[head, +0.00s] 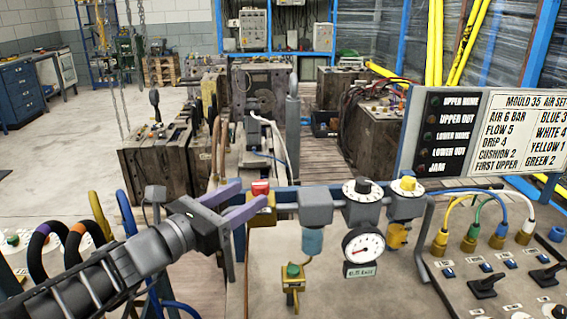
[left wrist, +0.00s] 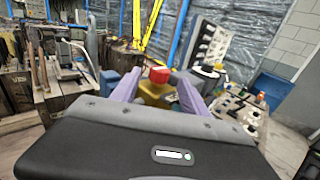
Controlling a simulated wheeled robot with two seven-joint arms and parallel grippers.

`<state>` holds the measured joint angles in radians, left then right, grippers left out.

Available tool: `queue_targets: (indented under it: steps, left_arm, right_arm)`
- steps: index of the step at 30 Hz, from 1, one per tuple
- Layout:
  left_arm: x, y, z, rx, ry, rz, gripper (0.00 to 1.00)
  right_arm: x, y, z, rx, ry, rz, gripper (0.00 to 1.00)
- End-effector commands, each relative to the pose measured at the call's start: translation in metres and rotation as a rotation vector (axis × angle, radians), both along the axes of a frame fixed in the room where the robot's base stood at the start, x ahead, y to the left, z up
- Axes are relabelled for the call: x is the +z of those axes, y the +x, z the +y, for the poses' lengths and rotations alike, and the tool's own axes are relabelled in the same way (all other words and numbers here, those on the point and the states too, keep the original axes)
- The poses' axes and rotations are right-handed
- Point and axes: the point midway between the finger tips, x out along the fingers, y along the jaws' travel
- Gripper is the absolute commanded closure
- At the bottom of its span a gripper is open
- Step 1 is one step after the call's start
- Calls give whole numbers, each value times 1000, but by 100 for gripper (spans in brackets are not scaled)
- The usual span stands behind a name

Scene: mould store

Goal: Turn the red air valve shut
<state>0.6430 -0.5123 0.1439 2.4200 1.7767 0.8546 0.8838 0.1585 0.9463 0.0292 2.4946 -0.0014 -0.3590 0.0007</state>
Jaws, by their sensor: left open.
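The red air valve (head: 260,187) is a small red knob on a yellow-brass body, at the left end of the air line on the bench. My left gripper (head: 255,193) reaches in from the left with its purple fingers apart, close to the knob. In the left wrist view the red knob (left wrist: 158,74) shows between the two open fingertips (left wrist: 160,80), with its brass body below. I cannot tell whether a finger touches it. The knob's turn position is not clear. My right gripper is not in view.
Right of the valve stand a grey filter unit (head: 315,207), a regulator (head: 361,200) with a round gauge (head: 363,246), and a yellow-knobbed unit (head: 406,200). A green-knobbed brass valve (head: 292,280) sits in front. A sign board (head: 480,132) and coloured hoses are at right.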

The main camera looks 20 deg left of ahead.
Motion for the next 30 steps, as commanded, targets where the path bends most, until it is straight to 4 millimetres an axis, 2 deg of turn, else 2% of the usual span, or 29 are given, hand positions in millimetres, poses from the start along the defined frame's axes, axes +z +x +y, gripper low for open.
queue_targets:
  steps: [4, 16, 20, 30]
  left_arm:
    - [5, -1, 0, 0, -19, -11, 47]
    - [4, 4, -2, -1, -17, -9, 47]
    - [4, 17, -6, -1, -18, -9, 47]
    - [4, 64, -22, 0, -18, -9, 47]
  right_arm:
    - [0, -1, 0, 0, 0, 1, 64]
    - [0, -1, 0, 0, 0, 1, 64]
    - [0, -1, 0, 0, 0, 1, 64]
    - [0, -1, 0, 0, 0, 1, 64]
